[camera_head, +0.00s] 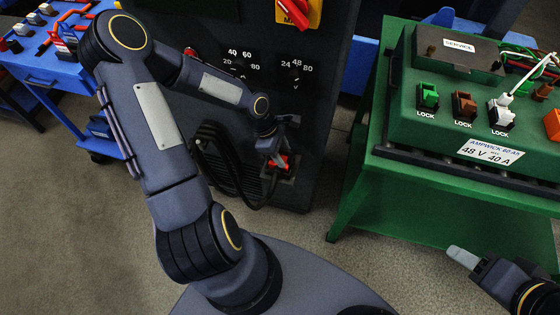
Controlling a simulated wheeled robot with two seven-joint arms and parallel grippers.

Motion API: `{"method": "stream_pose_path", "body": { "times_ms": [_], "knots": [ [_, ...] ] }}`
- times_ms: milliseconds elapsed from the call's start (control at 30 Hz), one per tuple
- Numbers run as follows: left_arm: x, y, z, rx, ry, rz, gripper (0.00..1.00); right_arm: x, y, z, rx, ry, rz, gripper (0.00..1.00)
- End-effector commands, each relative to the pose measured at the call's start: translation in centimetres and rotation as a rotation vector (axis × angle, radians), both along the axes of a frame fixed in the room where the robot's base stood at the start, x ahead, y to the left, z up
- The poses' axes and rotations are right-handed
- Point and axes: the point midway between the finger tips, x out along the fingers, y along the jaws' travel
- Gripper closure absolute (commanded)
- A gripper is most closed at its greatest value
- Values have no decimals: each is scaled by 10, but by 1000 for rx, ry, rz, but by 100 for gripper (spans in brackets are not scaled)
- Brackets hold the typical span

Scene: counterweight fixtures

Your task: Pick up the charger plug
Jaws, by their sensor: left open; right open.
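A red plug (284,164), which looks like the charger plug, sits at a holder low on the front of the dark charger cabinet (325,130). A black cable (236,190) loops below and left of it. My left gripper (278,157) is open right at the red plug and partly hides it. I cannot tell whether its fingers touch the plug. My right gripper (464,257) is open and empty, low at the right, in front of the green bench.
A green bench (440,222) stands at the right, carrying a green unit with green, brown and white connectors marked LOCK and a label reading 48 V 40 A. A blue cart (40,68) with small parts stands at the far left. Grey floor is clear between cabinet and bench.

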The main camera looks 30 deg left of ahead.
Motion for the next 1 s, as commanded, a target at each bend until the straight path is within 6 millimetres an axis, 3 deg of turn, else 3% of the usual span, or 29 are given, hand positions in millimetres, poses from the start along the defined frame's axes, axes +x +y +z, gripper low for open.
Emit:
{"method": "stream_pose_path", "body": {
  "times_ms": [233, 567, 1000],
  "knots": [
    [0, -1, -2, 0, -1, 0, 58, 0, 0, 0, 0, 0, 0, 49],
    [0, -1, -2, 0, 0, 0, 100, 0, 0, 0, 0, 0, 0, 49],
    [1, 0, 3, 2, -3, 0, 100, 0, 0, 0, 0, 0, 0, 49]
  ]
}}
